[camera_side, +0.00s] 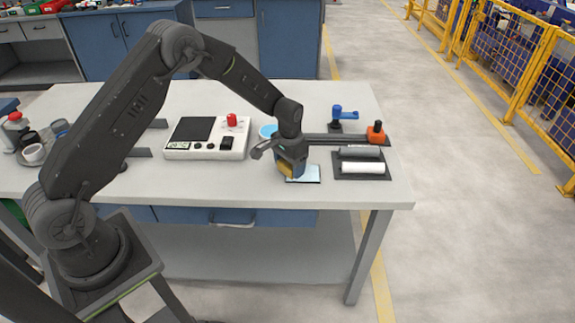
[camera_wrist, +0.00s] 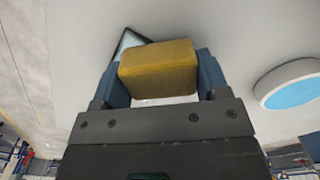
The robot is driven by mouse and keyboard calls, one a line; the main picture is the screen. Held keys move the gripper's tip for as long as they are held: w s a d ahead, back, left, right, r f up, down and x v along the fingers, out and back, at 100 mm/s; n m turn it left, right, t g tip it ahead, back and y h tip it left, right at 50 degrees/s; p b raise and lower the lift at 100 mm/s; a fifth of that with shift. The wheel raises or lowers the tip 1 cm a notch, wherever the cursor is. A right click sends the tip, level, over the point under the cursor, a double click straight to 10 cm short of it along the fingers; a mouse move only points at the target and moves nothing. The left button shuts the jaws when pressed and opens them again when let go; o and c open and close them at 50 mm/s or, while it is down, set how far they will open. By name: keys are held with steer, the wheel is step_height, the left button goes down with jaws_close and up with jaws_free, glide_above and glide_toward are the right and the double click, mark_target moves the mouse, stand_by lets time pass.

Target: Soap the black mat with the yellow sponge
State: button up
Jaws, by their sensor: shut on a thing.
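My gripper (camera_side: 290,168) is shut on the yellow sponge (camera_wrist: 158,67), which sits between its blue fingers in the wrist view. In the side view only a small yellow part of the sponge (camera_side: 284,170) shows below the gripper. The sponge is low over a flat rectangular mat (camera_side: 309,174) with a thin dark edge and a pale bluish-white top. A corner of this mat (camera_wrist: 127,42) shows behind the sponge in the wrist view. I cannot tell whether the sponge touches it. The gripper and sponge hide part of the mat.
A round white dish with blue inside (camera_wrist: 292,86) stands beside the gripper; it also shows in the side view (camera_side: 266,131). A dark tray (camera_side: 340,175) with a white and a grey roller lies right. A white device (camera_side: 207,154) stands left. The table front is clear.

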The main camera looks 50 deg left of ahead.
mark_target(320, 172)
steer(key=shift+w+d, duration=3.1)
steer(key=shift+s+a, duration=3.55)
steer(key=shift+r, duration=4.05)
